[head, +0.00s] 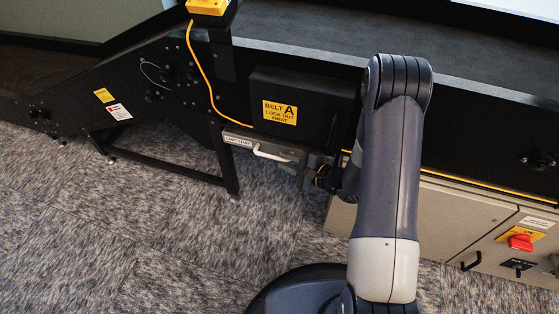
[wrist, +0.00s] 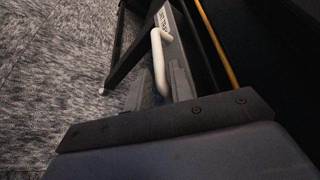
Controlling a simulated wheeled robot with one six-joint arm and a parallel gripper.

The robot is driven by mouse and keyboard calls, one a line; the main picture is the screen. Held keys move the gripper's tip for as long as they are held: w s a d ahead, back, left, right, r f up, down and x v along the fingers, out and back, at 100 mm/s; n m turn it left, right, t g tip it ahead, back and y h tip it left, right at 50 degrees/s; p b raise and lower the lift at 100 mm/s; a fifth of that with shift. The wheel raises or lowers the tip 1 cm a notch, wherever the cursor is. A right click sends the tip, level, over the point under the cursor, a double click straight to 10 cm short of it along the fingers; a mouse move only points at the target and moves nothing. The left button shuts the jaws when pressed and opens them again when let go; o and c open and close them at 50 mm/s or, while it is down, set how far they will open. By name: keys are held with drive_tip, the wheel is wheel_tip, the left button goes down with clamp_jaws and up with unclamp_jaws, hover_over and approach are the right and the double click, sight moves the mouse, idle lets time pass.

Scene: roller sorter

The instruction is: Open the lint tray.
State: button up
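The lint tray (head: 238,140) is a grey drawer front with a white "LINT TRAY" label, low under the black conveyor side. It looks shut. Its white bar handle (head: 270,154) stands out from the front; it also shows in the wrist view (wrist: 159,62). My gripper (head: 296,164) is at the right end of the handle. In the wrist view my gripper (wrist: 158,88) has its two grey fingers apart, with the near end of the handle appearing between them. I cannot tell whether either finger touches it. The tray's right part is hidden behind my gripper and arm.
A black frame leg (head: 227,160) stands just left of the handle. A black box with a yellow "BELT A" sign (head: 280,112) is above the tray. A yellow cable (head: 205,75) hangs down nearby. A beige cabinet with a red switch (head: 521,242) is right. Carpet in front is clear.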

sight(283, 160)
drive_tip(key=shift+b+x, duration=0.35)
drive_tip(key=shift+x, duration=1.3)
clamp_jaws()
